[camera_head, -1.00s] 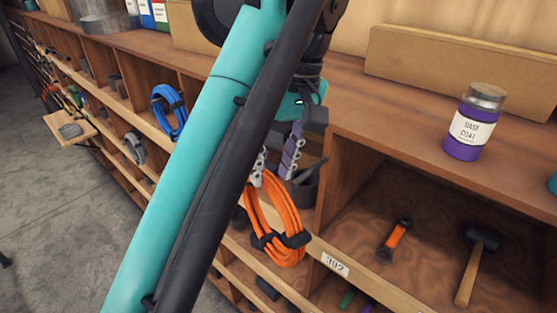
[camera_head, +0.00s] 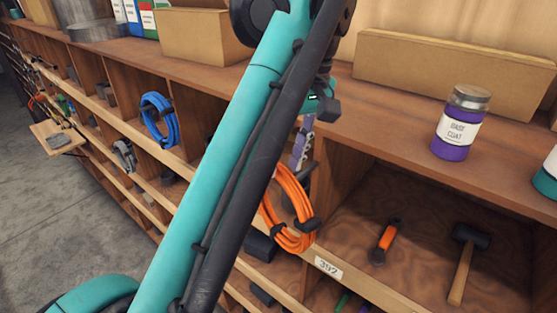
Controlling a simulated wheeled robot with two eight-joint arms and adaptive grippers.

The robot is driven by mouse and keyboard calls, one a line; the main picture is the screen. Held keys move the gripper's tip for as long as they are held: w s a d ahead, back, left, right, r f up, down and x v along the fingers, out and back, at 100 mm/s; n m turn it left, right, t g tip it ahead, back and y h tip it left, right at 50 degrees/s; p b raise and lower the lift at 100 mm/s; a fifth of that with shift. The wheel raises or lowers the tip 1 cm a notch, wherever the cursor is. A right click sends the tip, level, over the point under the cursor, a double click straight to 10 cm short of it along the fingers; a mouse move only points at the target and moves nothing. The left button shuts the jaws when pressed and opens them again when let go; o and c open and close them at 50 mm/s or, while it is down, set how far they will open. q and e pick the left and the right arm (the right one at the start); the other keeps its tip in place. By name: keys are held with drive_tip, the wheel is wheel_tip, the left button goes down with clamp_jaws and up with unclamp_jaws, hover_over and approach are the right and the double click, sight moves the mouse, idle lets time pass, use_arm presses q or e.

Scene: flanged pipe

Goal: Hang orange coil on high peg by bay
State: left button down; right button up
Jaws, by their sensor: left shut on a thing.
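The orange coil (camera_head: 296,237) is a loop of orange cable with black ties. It hangs upright in front of the shelf edge, left of the label reading 392. My left gripper (camera_head: 297,165) points down above the coil and is shut on its top. My teal and black left arm crosses the middle of the view and hides part of the gripper and the coil's left side. No peg shows clearly at the coil; I cannot tell whether the coil touches one. My right gripper is out of view.
A blue coil (camera_head: 159,120) and a grey coil (camera_head: 124,155) hang farther left along the shelf front. The open bay at right holds an orange-handled tool (camera_head: 386,240) and a mallet (camera_head: 465,262). A purple jar (camera_head: 460,125) and cardboard boxes (camera_head: 455,75) stand on top.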

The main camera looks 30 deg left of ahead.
use_arm(q)
drive_tip(key=shift+w+d+f+p, duration=0.1)
drive_tip(key=shift+w+p, duration=0.05)
drive_tip(key=shift+w, duration=1.1)
drive_tip(key=shift+w+d+p, duration=0.1)
drive_tip(key=shift+w+p, duration=0.05)
drive_tip(key=shift+w, duration=1.05)
drive_tip(key=shift+w+f, duration=0.55)
drive_tip(key=c, duration=1)
unclamp_jaws()
drive_tip(key=shift+o, duration=0.2)
